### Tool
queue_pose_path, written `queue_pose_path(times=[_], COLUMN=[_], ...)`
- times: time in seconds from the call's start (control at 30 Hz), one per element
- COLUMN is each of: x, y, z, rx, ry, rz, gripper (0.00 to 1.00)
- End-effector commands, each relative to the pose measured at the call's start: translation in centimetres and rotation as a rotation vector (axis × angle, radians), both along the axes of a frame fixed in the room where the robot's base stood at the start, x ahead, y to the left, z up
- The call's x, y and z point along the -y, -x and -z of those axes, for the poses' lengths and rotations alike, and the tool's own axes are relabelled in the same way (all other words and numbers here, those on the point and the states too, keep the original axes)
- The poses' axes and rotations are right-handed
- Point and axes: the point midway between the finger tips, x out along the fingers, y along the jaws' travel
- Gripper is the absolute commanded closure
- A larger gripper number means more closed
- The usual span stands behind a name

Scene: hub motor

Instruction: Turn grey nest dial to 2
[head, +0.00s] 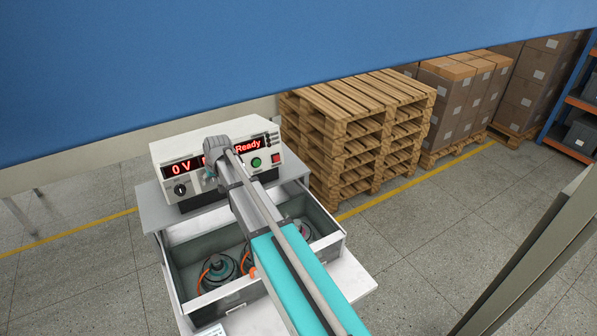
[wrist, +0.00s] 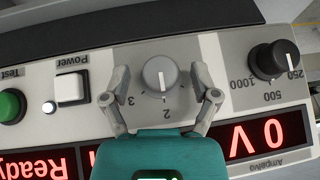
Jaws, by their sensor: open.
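The grey nest dial (wrist: 160,74) sits on the light panel in the middle of the wrist view, which shows the panel upside down. Its white pointer line runs down in the picture, toward the 2 printed below the dial. A 3 shows to the left; the mark on the right is hidden by a finger. My gripper (wrist: 160,77) is open, one finger on each side of the dial, with gaps visible. In the head view my gripper (head: 217,160) is in front of the control box (head: 168,152) and hides the dial.
A black voltage knob (wrist: 274,62) and a red "0 V" display (wrist: 268,137) are to the right. A white Power button (wrist: 71,88) and green Test button (wrist: 11,106) are to the left. An open drawer (head: 185,292) with motors lies below my arm.

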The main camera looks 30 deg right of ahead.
Motion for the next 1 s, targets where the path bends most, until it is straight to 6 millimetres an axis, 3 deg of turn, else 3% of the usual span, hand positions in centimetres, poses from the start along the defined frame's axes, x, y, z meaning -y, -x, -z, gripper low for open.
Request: queue_pose_path(times=[0.13, 1.0], x=[-0.2, 0.5], y=[0.0, 3.0], z=[-0.2, -7.6], rx=[0.002, 0.001], ry=[0.075, 0.069], rz=[-0.021, -0.017], gripper=[0.22, 0.22])
